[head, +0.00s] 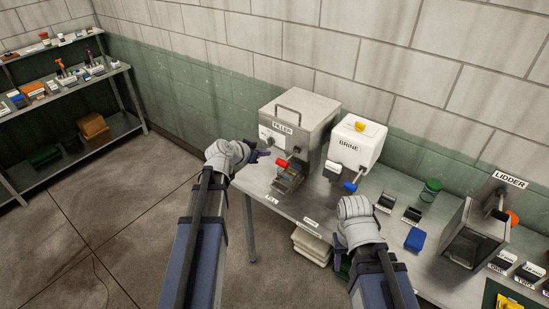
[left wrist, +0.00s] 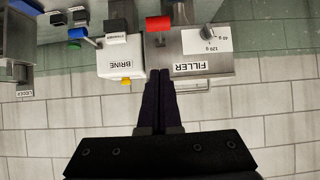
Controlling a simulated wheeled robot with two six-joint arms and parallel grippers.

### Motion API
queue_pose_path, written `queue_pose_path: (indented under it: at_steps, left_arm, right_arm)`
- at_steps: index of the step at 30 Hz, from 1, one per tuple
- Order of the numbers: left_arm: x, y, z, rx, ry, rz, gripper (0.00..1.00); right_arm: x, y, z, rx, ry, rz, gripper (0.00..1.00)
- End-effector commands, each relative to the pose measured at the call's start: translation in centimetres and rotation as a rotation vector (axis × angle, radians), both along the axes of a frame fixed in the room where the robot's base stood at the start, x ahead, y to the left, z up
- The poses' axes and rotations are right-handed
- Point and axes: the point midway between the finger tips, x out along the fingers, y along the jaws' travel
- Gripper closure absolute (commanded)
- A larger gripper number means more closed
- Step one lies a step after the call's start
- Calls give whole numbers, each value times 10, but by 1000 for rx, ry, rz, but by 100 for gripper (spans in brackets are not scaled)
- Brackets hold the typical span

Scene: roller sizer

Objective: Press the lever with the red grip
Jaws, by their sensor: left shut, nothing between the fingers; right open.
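The lever with the red grip (head: 282,163) sticks out from the front of the steel FILLER box (head: 297,112). In the left wrist view the red grip (left wrist: 158,24) shows just beyond my fingertips, with a gap in the picture. My left gripper (head: 262,154) is shut and empty, in front of the FILLER box and just left of the red grip in the head view. Its two dark fingers (left wrist: 161,55) lie together in the wrist view. My right gripper (head: 358,218) is over the table in front of the BRINE box; its fingers are mostly hidden by its wrist.
The white BRINE box (head: 354,145) with a blue-grip lever (head: 350,187) stands right of the FILLER. A LIDDER machine (head: 478,228), a green-lidded jar (head: 431,189) and a blue block (head: 415,239) are further right. Shelves (head: 70,85) stand at the left wall.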

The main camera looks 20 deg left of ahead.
Motion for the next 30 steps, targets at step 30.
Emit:
queue_pose_path:
  at_steps: [30]
  left_arm:
    - [82, -30, -93, 0, 0, 0, 100]
  right_arm:
    - [1, 0, -93, -1, -2, 24, 55]
